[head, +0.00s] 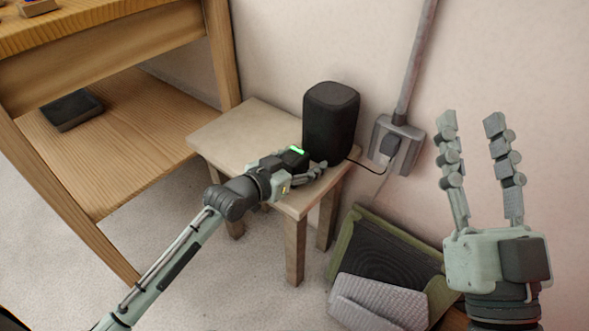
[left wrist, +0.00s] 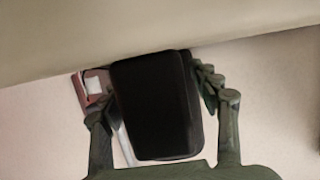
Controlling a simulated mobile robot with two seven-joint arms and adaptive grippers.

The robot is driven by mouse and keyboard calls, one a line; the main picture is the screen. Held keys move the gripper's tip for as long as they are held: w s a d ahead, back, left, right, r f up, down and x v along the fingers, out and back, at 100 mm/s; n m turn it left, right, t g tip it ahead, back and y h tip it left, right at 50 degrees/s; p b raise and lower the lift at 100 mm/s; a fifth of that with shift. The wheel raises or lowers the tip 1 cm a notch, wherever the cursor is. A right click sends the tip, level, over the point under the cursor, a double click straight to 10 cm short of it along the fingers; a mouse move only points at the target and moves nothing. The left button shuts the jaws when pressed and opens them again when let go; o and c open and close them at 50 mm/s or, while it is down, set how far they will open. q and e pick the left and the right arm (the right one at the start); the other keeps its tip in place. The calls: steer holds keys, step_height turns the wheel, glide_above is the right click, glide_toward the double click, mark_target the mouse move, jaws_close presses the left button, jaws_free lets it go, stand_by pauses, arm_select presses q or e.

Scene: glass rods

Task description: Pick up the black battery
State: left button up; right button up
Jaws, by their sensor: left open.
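The black battery (head: 331,118), a tall block with rounded edges, stands upright on a small wooden stool (head: 238,128) against the wall. A thin dark cable runs from its lower right side toward a wall socket. My left gripper (head: 315,168) is at the front of the block, low down, above the stool top. In the left wrist view the block (left wrist: 156,110) lies between the two open fingers, one on each side; I cannot tell whether either touches it. My right gripper (head: 471,122) is raised at the right, fingers apart and empty, away from the stool.
A grey wall socket (head: 397,143) with a vertical conduit is right of the block. A wooden shelf unit (head: 120,165) stands at the left, with a dark flat box (head: 72,110) on its lower board. A green-edged dark panel (head: 385,258) and a grey ridged piece (head: 378,303) are at the lower right.

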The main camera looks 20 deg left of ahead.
arm_select(q)
steer(key=shift+c, duration=0.6)
jaws_close()
